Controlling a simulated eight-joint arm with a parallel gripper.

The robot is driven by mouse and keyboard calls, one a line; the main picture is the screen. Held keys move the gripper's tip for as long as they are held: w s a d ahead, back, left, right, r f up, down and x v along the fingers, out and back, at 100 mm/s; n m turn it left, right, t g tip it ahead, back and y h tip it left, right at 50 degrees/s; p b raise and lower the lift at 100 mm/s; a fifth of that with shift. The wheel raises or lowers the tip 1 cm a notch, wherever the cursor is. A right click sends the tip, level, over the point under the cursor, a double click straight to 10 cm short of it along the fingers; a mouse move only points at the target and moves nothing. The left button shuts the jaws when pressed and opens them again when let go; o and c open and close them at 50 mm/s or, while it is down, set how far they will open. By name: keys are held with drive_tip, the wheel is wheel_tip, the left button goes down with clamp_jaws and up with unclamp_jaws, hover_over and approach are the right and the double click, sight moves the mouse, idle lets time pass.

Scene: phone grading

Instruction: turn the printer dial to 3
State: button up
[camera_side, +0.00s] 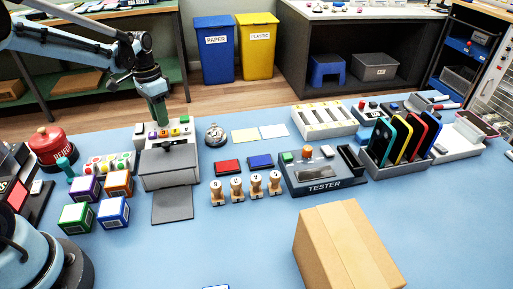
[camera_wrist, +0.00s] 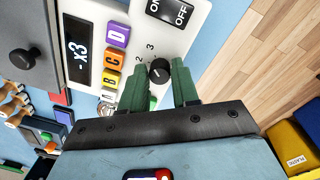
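The label printer (camera_side: 168,168) is a pale grey machine at the left middle of the blue table. In the wrist view its panel (camera_wrist: 195,25) shows a round black dial (camera_wrist: 159,70), with a printed 2 and 3 beside it. My gripper (camera_wrist: 160,77) points down over the panel, with one green finger on each side of the dial. The dial nearly fills the gap; I cannot tell whether the fingers touch it. The dial's pointer direction is unclear. In the side view my gripper (camera_side: 160,118) hides the dial.
Coloured letter buttons (camera_wrist: 112,59) and an ON/OFF switch (camera_wrist: 170,10) sit close to the dial. Small coloured boxes (camera_side: 85,188) and a red REJECT button (camera_side: 50,145) stand left of the printer. Stamps (camera_side: 237,190) and the tester (camera_side: 322,184) stand to its right.

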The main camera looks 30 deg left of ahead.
drive_tip(key=o, duration=0.3)
wheel_tip(320, 180, up, 12)
drive_tip(key=shift+a, duration=0.35)
idle(0.3)
drive_tip(key=shift+d+r, duration=0.1)
